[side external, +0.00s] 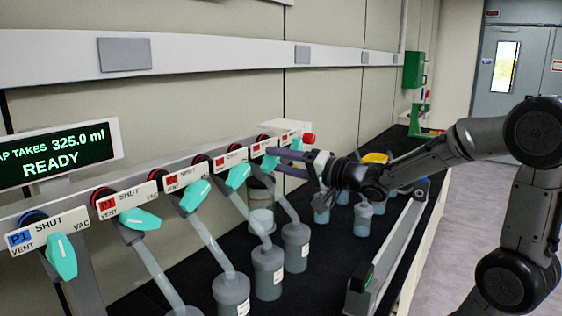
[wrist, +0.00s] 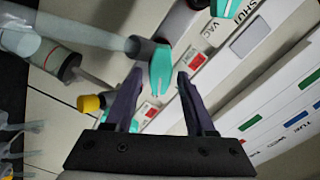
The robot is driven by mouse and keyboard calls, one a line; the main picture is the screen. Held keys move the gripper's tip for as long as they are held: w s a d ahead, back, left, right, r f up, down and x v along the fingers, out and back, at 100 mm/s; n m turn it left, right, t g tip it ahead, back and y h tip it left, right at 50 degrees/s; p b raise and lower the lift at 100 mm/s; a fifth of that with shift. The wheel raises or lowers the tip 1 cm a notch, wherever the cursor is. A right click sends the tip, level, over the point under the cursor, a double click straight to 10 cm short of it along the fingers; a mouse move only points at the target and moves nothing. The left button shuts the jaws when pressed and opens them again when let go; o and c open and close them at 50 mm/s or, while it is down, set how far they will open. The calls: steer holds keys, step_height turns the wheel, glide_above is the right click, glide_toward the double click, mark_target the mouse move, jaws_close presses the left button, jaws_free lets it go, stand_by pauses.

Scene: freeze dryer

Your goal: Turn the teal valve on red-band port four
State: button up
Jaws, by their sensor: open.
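Teal valve handles stand along the sloping manifold in the side view. The one at my gripper's fingertips (side external: 270,163) hangs below a red-marked label (side external: 257,149), the fourth red one from the left; its number is too small to read. My gripper (side external: 277,162) is open, its fingers reaching left toward this handle. In the wrist view a teal handle (wrist: 160,69) shows in the gap between the open fingertips (wrist: 160,75); I cannot tell whether they touch it.
Nearer teal handles (side external: 238,175) (side external: 195,196) line the manifold, with flasks (side external: 268,272) hanging below. A display (side external: 55,154) reads READY. A yellow item (side external: 375,157) and more vessels stand behind my gripper. A rail (side external: 395,240) runs along the bench's right side.

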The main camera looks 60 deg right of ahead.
jaws_close()
steer(key=shift+n, duration=0.3)
steer(key=n, duration=0.5)
steer(key=shift+a+r, duration=0.1)
steer(key=n, duration=0.6)
steer(key=shift+a+n, duration=0.1)
steer(key=shift+n, duration=0.2)
steer(key=n, duration=0.6)
steer(key=shift+a, duration=0.15)
steer(key=n, duration=0.5)
steer(key=shift+n, duration=0.3)
jaws_free()
